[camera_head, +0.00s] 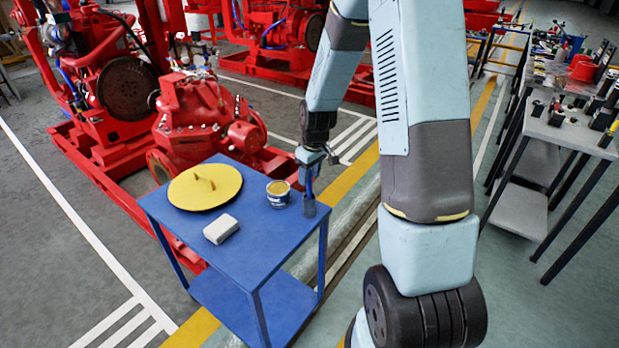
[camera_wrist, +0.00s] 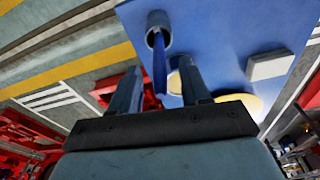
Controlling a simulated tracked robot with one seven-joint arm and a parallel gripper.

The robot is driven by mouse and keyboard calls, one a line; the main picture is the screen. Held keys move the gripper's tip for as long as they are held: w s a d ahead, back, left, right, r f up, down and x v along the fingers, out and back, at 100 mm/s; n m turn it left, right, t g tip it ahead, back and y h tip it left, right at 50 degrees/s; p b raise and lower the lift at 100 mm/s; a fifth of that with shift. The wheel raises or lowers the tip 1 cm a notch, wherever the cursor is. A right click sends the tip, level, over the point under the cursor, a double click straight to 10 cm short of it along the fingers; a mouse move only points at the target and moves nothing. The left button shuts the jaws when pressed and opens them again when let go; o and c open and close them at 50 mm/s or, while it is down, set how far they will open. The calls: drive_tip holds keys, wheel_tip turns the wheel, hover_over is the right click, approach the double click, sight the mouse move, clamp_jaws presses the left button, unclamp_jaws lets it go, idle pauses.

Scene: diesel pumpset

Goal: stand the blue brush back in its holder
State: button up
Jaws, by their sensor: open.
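The blue brush (camera_head: 309,188) stands upright with its lower end inside the grey holder (camera_head: 310,208), at the right corner of the blue table. In the wrist view, the blue brush (camera_wrist: 159,68) reaches out of the round mouth of the holder (camera_wrist: 158,22). My gripper (camera_head: 310,165) is open just above the holder, around the upper end of the brush. In the wrist view, my gripper (camera_wrist: 159,66) has one finger on each side of the handle, with gaps showing. The part of the brush inside the holder is hidden.
The blue table (camera_head: 258,240) also bears a paint can (camera_head: 278,198) just left of the holder, a yellow round lid (camera_head: 205,187) and a white block (camera_head: 220,229). Red pump machinery (camera_head: 205,120) stands behind. A grey workbench (camera_head: 560,130) with tools is at right.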

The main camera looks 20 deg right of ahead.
drive_tip(key=shift+r, duration=3.5)
drive_tip(key=shift+s+r, duration=0.1)
drive_tip(key=shift+r, duration=0.15)
drive_tip(key=s+r+m+t+h, duration=0.1)
drive_tip(key=s+r+m+t, duration=0.15)
drive_tip(key=s+r, duration=1.1)
drive_tip(key=s+r+m+t, duration=0.1)
drive_tip(key=s+r, duration=0.4)
drive_tip(key=s, duration=0.2)
drive_tip(key=s+r+m, duration=0.2)
drive_tip(key=s+r, duration=0.2)
drive_tip(key=s, duration=0.3)
drive_tip(key=shift+s+r+t, duration=0.2)
drive_tip(key=shift+r+t, duration=0.15)
